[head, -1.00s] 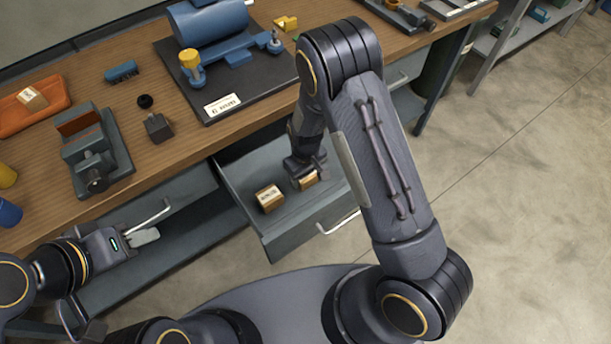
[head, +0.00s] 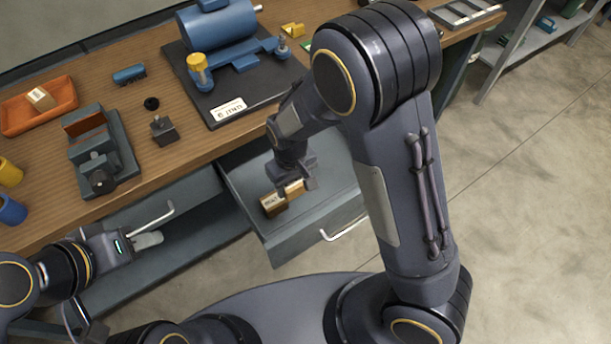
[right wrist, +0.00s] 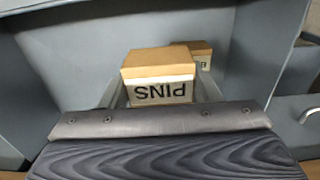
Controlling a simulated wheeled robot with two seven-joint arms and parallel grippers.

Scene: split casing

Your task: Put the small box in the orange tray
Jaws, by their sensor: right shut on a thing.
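My right gripper (head: 291,180) is shut on a small tan box (head: 294,188) with a white label, over the open drawer. In the right wrist view this box (right wrist: 158,77) sits between the fingers and its label reads PINS, upside down. A second small tan box (head: 271,206) is in the drawer, close beside the held one; in the right wrist view it (right wrist: 203,52) is partly hidden behind it. The orange tray (head: 44,124) lies on the bench at the far left with another small box (head: 41,99) in it. My left gripper (head: 146,240) is low at the left, away from the boxes; its jaw opening is unclear.
The open drawer (head: 318,219) juts out below the bench. Yellow (head: 8,172) and blue (head: 10,210) cylinders stand near the tray.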

